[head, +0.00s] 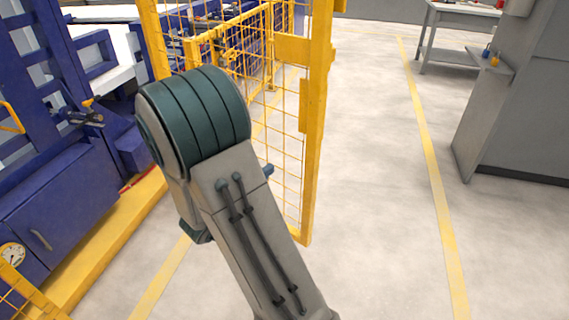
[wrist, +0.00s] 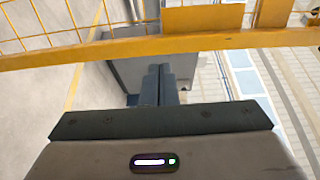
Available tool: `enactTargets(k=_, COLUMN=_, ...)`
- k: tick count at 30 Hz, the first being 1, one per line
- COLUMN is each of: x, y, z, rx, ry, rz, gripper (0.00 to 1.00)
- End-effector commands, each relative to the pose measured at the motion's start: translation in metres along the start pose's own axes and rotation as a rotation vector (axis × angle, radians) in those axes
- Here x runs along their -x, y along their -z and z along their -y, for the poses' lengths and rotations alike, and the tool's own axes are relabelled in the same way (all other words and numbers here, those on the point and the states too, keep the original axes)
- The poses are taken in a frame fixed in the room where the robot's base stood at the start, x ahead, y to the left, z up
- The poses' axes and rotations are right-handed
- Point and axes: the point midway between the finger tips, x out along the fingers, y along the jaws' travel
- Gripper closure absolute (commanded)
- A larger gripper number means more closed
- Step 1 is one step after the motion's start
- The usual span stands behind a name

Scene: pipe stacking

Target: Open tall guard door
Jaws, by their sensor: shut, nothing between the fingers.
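The tall guard door (head: 318,120) is a yellow frame with wire mesh, upright in the middle of the head view. Yellow plates sit along its right-hand upright. My arm covers part of the mesh, and my gripper is hidden behind it there. In the wrist view a yellow bar of the guard (wrist: 70,55) crosses the upper part, with mesh and a plate beyond it. My gripper (wrist: 158,82) is shut and empty, its dark fingers pointing at this bar. I cannot tell whether they touch it.
A blue machine (head: 60,200) with a yellow base edge stands at the left. A grey cabinet (head: 520,110) stands at the right, and a workbench (head: 460,20) at the back. The floor between door and cabinet is clear, with a yellow line (head: 430,160).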

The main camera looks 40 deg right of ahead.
Motion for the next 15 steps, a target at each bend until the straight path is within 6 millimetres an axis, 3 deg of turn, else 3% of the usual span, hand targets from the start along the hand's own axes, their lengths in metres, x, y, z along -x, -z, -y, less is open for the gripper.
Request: enactTargets(k=15, x=-0.099, y=0.001, z=0.0, rx=0.001, ry=-0.001, rz=-0.003, gripper=1.0)
